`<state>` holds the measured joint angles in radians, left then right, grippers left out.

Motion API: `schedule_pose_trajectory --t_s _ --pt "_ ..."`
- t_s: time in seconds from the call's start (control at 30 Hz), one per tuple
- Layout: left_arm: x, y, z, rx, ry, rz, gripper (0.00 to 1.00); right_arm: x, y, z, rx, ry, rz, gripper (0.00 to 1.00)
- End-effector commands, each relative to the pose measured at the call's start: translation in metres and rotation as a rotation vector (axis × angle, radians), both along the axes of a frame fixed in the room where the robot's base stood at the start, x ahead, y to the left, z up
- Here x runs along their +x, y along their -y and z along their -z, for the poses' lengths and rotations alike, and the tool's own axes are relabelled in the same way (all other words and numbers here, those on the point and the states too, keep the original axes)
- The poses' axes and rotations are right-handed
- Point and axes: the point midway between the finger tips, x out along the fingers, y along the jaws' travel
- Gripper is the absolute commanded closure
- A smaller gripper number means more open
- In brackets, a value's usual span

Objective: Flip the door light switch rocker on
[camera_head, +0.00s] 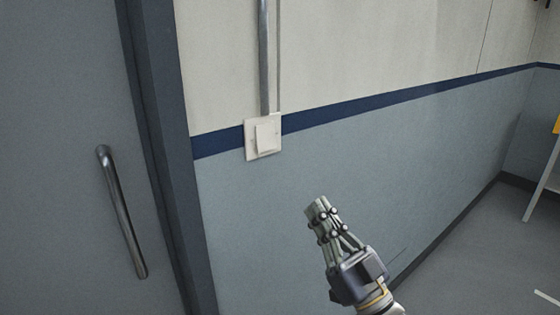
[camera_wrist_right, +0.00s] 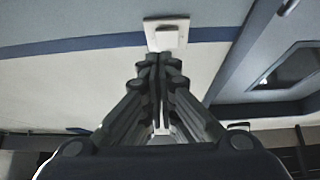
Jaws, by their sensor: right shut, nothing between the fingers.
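The light switch is a white square plate with a raised rocker (camera_head: 267,137), fixed to the wall beside the door frame, across the blue stripe. The rocker's on or off position cannot be told. My right gripper (camera_head: 317,207) is shut and empty, below and to the right of the switch in the head view, apart from it. In the right wrist view the switch (camera_wrist_right: 167,36) shows just beyond the shut fingertips (camera_wrist_right: 163,58). My left gripper is not in view.
A grey door (camera_head: 70,180) with a vertical metal bar handle (camera_head: 122,213) and a dark frame (camera_head: 165,150) stands left of the switch. A metal conduit (camera_head: 264,60) runs up from the switch. The wall around the switch is clear. A table leg (camera_head: 541,187) shows at the far right.

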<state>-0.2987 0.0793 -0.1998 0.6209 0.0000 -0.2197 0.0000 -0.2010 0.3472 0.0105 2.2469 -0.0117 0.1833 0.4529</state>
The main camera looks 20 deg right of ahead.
Motion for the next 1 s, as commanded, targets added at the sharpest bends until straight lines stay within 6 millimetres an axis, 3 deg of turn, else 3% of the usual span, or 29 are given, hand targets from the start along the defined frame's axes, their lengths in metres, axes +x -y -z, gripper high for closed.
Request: schedule_pose_trajectory --t_s 0.13,0.57,0.77,1.0 --pt "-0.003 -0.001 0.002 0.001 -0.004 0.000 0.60 -0.015 -0.005 -0.023 0.003 0.057 -0.023 1.00" --pt "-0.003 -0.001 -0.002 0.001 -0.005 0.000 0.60 -0.013 -0.006 -0.029 0.004 0.062 -0.023 1.00" --pt "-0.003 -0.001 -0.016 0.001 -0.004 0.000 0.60 0.006 -0.013 -0.048 0.004 0.064 -0.024 1.00" --pt "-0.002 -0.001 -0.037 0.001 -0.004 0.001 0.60 0.041 -0.026 -0.077 0.005 0.063 -0.023 1.00"
